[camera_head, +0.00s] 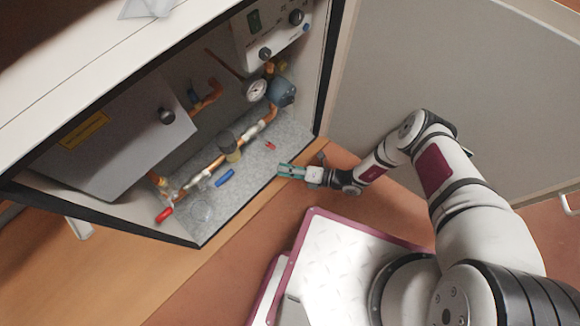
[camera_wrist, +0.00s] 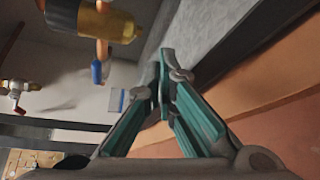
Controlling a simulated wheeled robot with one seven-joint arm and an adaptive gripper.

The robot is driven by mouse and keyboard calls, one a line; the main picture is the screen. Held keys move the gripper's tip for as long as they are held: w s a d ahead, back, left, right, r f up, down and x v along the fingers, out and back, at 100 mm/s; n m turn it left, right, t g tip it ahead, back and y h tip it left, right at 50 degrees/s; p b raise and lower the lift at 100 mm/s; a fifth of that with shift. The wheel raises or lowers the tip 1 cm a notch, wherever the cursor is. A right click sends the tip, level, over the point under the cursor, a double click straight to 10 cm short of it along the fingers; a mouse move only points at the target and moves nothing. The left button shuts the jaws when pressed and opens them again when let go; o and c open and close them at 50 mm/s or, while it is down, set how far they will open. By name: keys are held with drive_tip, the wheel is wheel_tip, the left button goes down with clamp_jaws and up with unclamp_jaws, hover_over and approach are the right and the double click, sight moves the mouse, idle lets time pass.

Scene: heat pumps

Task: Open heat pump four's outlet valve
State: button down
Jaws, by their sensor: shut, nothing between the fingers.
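An open heat pump cabinet (camera_head: 325,70) holds copper pipework along its floor. A blue valve handle (camera_head: 225,178) sits in front of the pipe and also shows in the wrist view (camera_wrist: 97,72). A red valve handle (camera_head: 165,214) is at the pipe's left end and also shows in the wrist view (camera_wrist: 17,103). A small red handle (camera_head: 270,146) lies further right. I see no label showing which is the outlet valve or which pump this is. My gripper (camera_head: 281,170), with teal fingers (camera_wrist: 165,85), is shut and empty at the cabinet's front edge, right of the blue handle and apart from it.
A brass and black cylinder (camera_head: 229,146) stands on the pipe, large in the wrist view (camera_wrist: 95,20). A round gauge (camera_head: 255,89) and a blue pump (camera_head: 281,92) are behind. A grey box (camera_head: 120,140) fills the left. The cabinet door (camera_head: 460,80) stands open at right.

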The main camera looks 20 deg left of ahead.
sight(267, 170)
drive_tip(key=b+x, duration=0.1)
drive_tip(key=x, duration=0.6)
drive_tip(key=shift+b, duration=0.3)
drive_tip(key=w, duration=0.1)
drive_tip(key=w+d+r, duration=0.1)
drive_tip(key=shift+w, duration=0.4)
drive_tip(key=shift+w+r, duration=0.25)
drive_tip(key=shift+w, duration=0.3)
drive_tip(key=shift+d, duration=0.1)
